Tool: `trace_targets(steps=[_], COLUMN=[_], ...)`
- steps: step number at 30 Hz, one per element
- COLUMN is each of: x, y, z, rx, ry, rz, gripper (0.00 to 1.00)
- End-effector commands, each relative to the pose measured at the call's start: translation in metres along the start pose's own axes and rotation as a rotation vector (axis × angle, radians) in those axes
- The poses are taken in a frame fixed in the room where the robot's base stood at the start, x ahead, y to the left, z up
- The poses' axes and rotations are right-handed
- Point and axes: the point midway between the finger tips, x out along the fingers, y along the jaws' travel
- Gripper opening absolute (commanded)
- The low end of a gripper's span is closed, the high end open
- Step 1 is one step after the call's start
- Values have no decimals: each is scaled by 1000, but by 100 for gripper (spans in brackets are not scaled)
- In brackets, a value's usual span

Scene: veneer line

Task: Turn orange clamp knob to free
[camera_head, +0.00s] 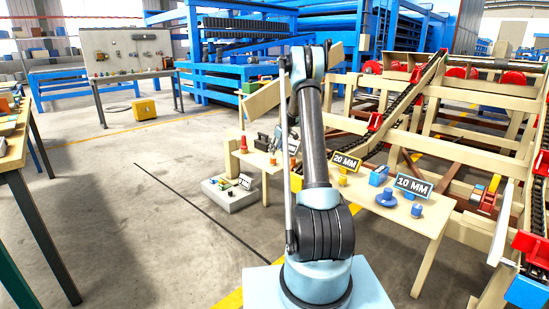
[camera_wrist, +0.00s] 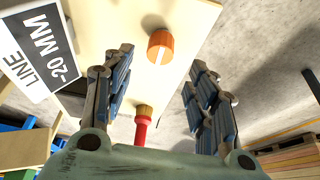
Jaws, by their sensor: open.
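The orange clamp knob (camera_wrist: 161,43) shows in the wrist view at upper centre, on a pale wooden board (camera_wrist: 112,22). It is round, with a pale stripe across it. My gripper (camera_wrist: 160,62) is open, with one dark-blue finger on each side of the picture. The knob appears between and beyond the fingertips, apart from both, and nothing is held. In the head view my arm rises in front of the small wooden table, and my gripper cannot be made out there. I cannot single out the knob with certainty in that view.
A red-handled tool (camera_wrist: 142,128) stands near the board's edge, between my fingers in the picture. A "LINE -20 MM" sign (camera_wrist: 40,50) is at left. In the head view, a wooden table (camera_head: 408,228) with "20 MM" (camera_head: 346,162) and "10 MM" (camera_head: 413,186) signs stands right of my arm.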

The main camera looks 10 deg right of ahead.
Motion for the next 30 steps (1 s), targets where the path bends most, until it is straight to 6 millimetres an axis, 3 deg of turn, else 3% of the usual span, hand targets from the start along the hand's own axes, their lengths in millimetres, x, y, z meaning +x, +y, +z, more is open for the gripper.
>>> trace_targets(steps=[3,9,23,26,30], x=[-18,-34,-40,-53,-86], y=[0,-1,-2,-10,-30], z=[0,0,1,3,11], rx=[0,-1,1,11,38], ry=[0,0,-1,-5,-16], rz=[0,-1,-1,1,5], gripper=[52,52,52,52,52])
